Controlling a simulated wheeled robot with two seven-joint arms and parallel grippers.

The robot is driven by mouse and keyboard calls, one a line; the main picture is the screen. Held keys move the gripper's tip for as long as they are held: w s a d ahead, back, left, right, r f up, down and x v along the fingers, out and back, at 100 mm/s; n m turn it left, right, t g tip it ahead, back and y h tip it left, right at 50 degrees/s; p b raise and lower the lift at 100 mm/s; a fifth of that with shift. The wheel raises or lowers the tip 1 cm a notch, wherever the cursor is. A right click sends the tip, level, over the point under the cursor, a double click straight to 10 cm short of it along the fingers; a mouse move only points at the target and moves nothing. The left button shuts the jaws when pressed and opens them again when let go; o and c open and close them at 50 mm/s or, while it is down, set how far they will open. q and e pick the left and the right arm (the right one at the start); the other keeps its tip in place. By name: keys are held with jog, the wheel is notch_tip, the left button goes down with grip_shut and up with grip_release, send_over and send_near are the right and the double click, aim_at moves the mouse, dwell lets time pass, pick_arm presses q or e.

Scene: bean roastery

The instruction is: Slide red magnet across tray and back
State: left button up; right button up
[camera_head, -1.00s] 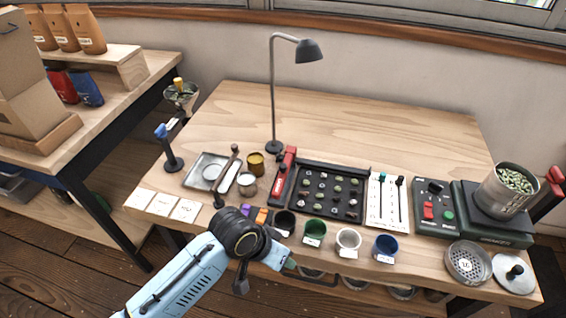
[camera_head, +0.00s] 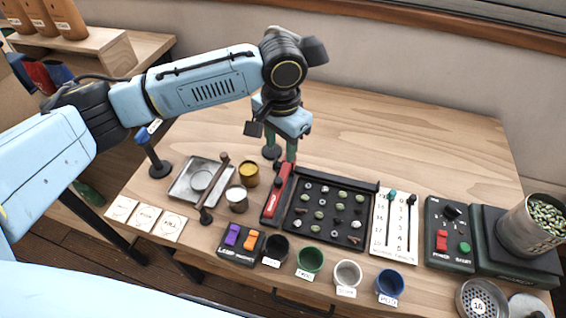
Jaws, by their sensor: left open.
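The red magnet (camera_head: 282,178) is a long red bar with dark parts, lying along the left edge of the black tray (camera_head: 294,225). The tray holds rows of small green beans, grey rings and dark bits. My left gripper (camera_head: 281,149) points down, open, at the far end of the red magnet. Its fingers look close to that end, but I cannot tell whether they touch it. The gripper and wrist hide part of the table behind. My right gripper is not in view.
Left of the magnet stand a yellow-topped tin (camera_head: 249,174), a small cup (camera_head: 237,199) and a metal pan (camera_head: 190,190). Several cups, including a green one (camera_head: 310,260), line the front. A slider board (camera_head: 393,240) stands right of the tray. The table behind is clear.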

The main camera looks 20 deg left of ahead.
pick_arm(q)
jog(key=b, duration=0.1)
send_over(278, 180)
jog(key=f, duration=0.5)
jog(key=shift+s+d+f, duration=0.1)
jog(key=shift+s+f, duration=0.1)
jog(key=shift+f, duration=0.05)
notch_tip(278, 180, down, 7)
jog(key=shift+w+f+b, duration=0.15)
jog(key=shift+b, duration=0.65)
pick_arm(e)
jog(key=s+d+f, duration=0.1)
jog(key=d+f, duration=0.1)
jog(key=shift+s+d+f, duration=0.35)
pick_arm(q)
jog(key=shift+c, duration=0.2)
jog(key=c, duration=0.7)
grip_shut()
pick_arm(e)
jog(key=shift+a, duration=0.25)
